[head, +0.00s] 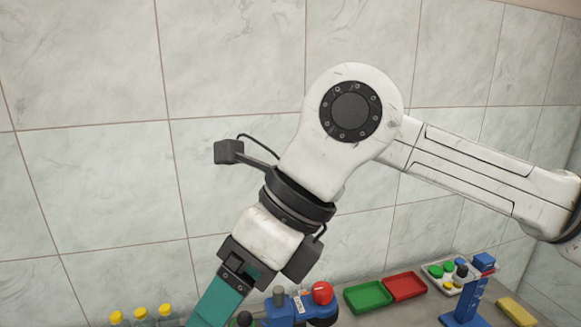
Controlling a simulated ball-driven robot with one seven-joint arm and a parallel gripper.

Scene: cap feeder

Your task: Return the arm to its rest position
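My white arm (350,150) crosses the head view from the right edge. It bends at a round black-capped joint and slopes down to the lower left. My gripper (218,302) is at its lower end, with a teal part running out of the bottom edge of the picture. The fingertips are cut off, so I cannot see whether it is open or shut or whether it holds anything.
Below are a blue device with a red knob (321,293), a green tray (368,296), a red tray (405,287), a white tray of caps (430,266), a blue stand (472,300), a yellow block (516,311) and yellow-capped bottles (140,313). A tiled wall (90,80) stands behind.

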